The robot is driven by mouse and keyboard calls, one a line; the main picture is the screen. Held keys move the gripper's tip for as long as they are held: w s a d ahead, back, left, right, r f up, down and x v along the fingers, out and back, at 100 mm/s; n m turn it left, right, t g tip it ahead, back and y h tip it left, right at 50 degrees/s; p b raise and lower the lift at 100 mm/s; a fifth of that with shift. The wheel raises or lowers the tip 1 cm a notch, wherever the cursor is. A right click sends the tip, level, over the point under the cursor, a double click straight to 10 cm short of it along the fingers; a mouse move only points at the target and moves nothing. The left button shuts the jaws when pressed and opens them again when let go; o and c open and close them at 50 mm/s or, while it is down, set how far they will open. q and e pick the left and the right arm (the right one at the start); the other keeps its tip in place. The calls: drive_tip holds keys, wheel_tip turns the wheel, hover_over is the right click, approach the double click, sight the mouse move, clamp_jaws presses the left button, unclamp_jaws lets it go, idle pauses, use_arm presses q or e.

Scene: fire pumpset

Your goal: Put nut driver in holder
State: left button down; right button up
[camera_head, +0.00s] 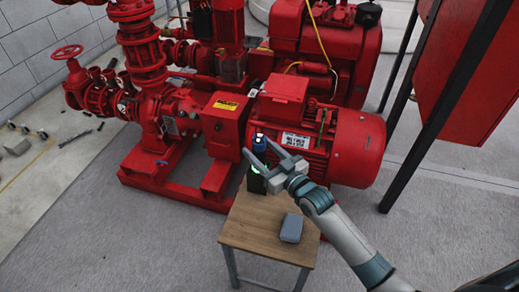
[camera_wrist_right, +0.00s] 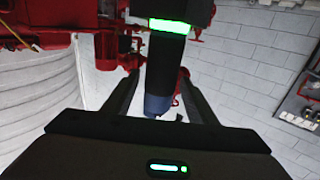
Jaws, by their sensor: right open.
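The nut driver (camera_head: 259,142) has a blue end and stands upright in or on the dark holder (camera_head: 256,182), which shows a green light, at the back of the small wooden table. My right gripper (camera_head: 257,147) is open, with its fingers on either side of the driver's upper part. In the right wrist view the dark shaft and blue end of the nut driver (camera_wrist_right: 159,85) lie between the open fingers, and the holder with its bright green band (camera_wrist_right: 172,25) is at the top. Whether the fingers touch the driver I cannot tell. My left gripper is out of view.
The wooden table (camera_head: 250,233) also carries a grey box (camera_head: 291,228) near its right edge. The red pumpset (camera_head: 290,130) stands close behind the table. A red cabinet (camera_head: 470,70) on dark posts is at the right. Small items lie on the floor at left.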

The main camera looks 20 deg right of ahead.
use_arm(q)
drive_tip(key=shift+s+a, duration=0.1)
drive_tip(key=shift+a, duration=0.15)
use_arm(e)
drive_tip(key=v, duration=1.1)
drive_tip(key=shift+s, duration=0.3)
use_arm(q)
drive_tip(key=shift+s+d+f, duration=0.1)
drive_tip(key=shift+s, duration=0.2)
use_arm(e)
drive_tip(key=shift+d, duration=0.1)
